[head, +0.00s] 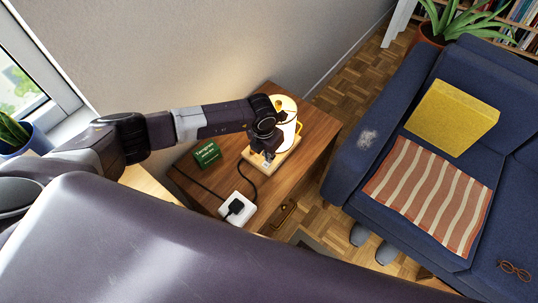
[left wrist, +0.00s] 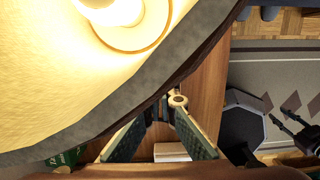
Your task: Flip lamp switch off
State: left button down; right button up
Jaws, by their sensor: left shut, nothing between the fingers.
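The lamp (head: 284,104) stands lit on a wooden side table (head: 318,130). Its glowing shade (left wrist: 60,80) and bulb (left wrist: 115,12) fill the upper left of the left wrist view. My left gripper (head: 268,155) is shut and empty, low in front of the lamp, over its light base (head: 289,156). In the left wrist view the fingertips (left wrist: 168,103) meet beside a small pale ring-shaped part (left wrist: 178,100); I cannot tell whether they touch it. The switch itself is not clearly visible. A dark gripper, seemingly my right (left wrist: 285,120), shows at the right of that view, its opening unclear.
A green box (head: 206,153) and a white socket block (head: 237,208) with a black plug and cable lie on the table. A blue sofa (head: 345,160) with a yellow cushion (head: 452,117) and striped cloth (head: 428,195) stands to the right. A wall rises behind the table.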

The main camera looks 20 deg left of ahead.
pick_arm(q)
jog(key=shift+w+f+b, duration=0.15)
jog(key=shift+f+b, duration=0.4)
jog(key=shift+b, duration=0.2)
jog(key=shift+r+p, duration=0.3)
jog(key=shift+s, duration=0.25)
jog(key=shift+s+a+p, duration=0.3)
jog(key=shift+s+p, duration=0.4)
